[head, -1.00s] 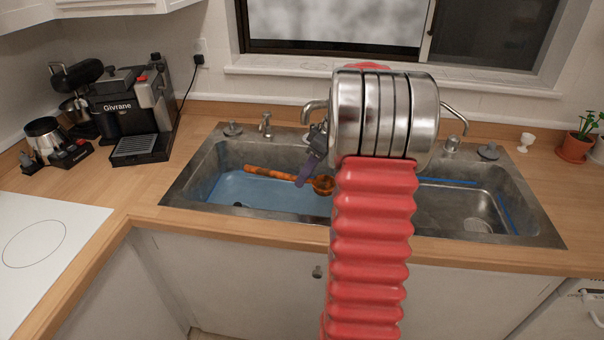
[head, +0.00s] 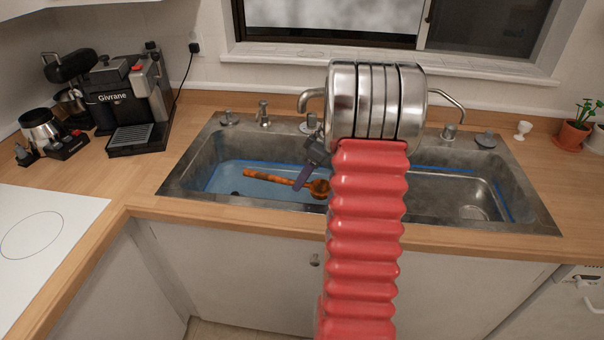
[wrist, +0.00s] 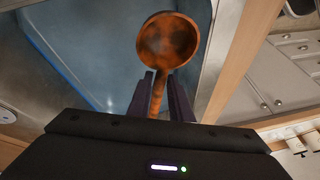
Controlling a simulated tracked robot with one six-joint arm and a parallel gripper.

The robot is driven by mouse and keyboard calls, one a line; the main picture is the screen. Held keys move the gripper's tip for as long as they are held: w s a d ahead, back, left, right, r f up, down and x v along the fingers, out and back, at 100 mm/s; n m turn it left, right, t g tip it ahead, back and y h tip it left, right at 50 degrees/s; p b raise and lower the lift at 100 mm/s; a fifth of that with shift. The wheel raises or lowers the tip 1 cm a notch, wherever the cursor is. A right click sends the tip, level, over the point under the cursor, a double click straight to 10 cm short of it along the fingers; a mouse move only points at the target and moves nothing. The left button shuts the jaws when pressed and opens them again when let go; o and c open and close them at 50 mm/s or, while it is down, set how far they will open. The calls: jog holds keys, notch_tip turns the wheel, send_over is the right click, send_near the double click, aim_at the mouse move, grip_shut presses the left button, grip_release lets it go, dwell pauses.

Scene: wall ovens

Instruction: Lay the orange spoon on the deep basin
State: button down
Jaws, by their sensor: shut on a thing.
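The orange spoon (head: 283,177), with its round bowl, is over the left basin of the double sink in the head view. My gripper (head: 302,180) is shut on its handle. In the wrist view the spoon's bowl (wrist: 168,40) sticks out beyond my two dark fingers (wrist: 162,92), with the handle between them. The left basin (head: 235,182) has a bluish floor; it also shows in the wrist view (wrist: 95,35). Whether the spoon touches the basin floor cannot be told. My arm hides the middle of the sink.
The right basin (head: 440,187) is bare metal. Taps stand along the sink's back rim (head: 263,118). A coffee machine (head: 130,105) stands on the left counter, and a potted plant (head: 575,132) and a white egg cup (head: 523,130) stand on the right.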

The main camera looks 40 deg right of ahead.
aim_at(319, 181)
jog(key=shift+f, duration=5.6)
jog(key=c, duration=1.5)
grip_release()
jog(key=v, duration=1.3)
jog(key=shift+s+d+r, duration=0.15)
jog(key=shift+s+r, duration=0.05)
jog(key=shift+r, duration=0.1)
